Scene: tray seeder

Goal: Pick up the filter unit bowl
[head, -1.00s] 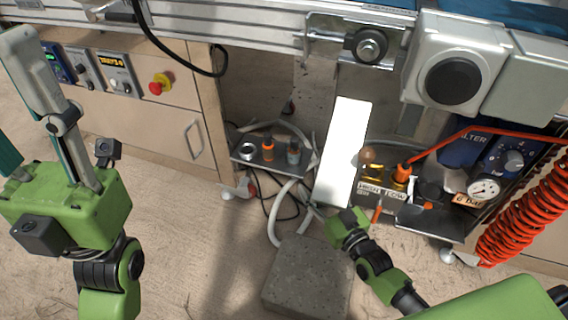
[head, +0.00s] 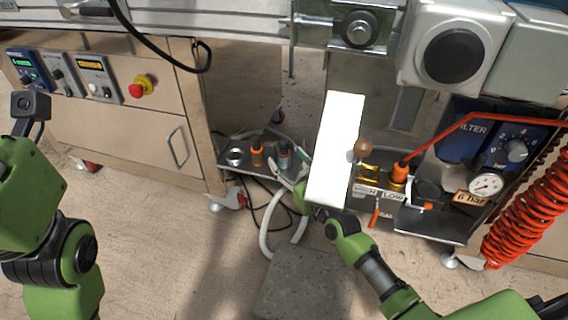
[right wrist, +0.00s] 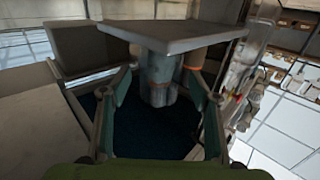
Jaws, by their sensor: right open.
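The filter unit bowl looks to be the small grey, cloudy cup (head: 284,155) on a low dark shelf (head: 231,162) under the bench. In the right wrist view a grey cylinder (right wrist: 158,82), likely this bowl, stands between the fingers, meeting a grey slab. My right gripper (head: 291,172) is open at the shelf's right end, close to the bowl. Its two fingers (right wrist: 160,112) lie either side of the cylinder, with gaps visible. Of my left arm only green links and a camera show at the left edge; its fingers are out of view.
An orange-banded part (head: 257,156) stands just left of the bowl, and a metal ring (head: 235,156) farther left. A bright white panel (head: 335,150) rises right of my right gripper. A pale hose (head: 266,238) loops below the shelf. A grey block (head: 303,285) lies on the floor.

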